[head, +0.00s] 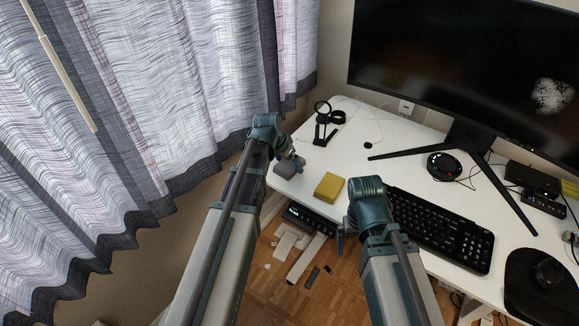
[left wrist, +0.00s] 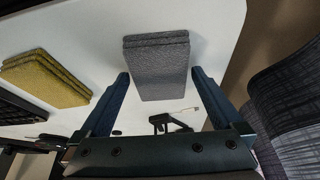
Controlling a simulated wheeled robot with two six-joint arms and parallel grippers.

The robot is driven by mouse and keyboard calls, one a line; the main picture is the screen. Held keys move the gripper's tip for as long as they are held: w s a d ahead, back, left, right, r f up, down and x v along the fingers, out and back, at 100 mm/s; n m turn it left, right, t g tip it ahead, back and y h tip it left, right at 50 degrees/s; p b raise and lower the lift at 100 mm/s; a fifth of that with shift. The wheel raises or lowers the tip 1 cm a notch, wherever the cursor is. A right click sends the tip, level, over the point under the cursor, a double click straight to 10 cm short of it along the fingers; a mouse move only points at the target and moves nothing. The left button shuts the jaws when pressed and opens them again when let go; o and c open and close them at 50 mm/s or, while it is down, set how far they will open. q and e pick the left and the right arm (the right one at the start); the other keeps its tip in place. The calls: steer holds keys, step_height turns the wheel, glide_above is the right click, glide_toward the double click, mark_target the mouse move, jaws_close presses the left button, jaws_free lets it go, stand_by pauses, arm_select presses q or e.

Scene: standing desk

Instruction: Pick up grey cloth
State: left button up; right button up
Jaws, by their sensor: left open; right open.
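The grey cloth (head: 289,167) is a folded stack lying on the white desk near its left edge. In the left wrist view the grey cloth (left wrist: 158,66) lies between the two fingers, with its near end reaching in between them. My left gripper (head: 296,160) is open at the cloth; in the left wrist view its fingers (left wrist: 162,88) stand on either side, with a gap showing on both sides. Whether they touch the cloth is not clear. My right gripper (head: 341,240) is low by the desk's front edge, mostly hidden behind its wrist, away from the cloth.
A folded yellow cloth (head: 329,187) lies to the right of the grey one. A black headphone-like stand (head: 326,121) is behind it. A keyboard (head: 437,226), monitor (head: 455,70) and puck-like device (head: 443,166) fill the right. Curtains (head: 160,90) hang close on the left.

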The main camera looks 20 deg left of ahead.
arm_select(q)
steer(key=shift+f, duration=0.1)
arm_select(e)
steer(key=shift+f, duration=0.1)
arm_select(q)
steer(key=c, duration=1.1)
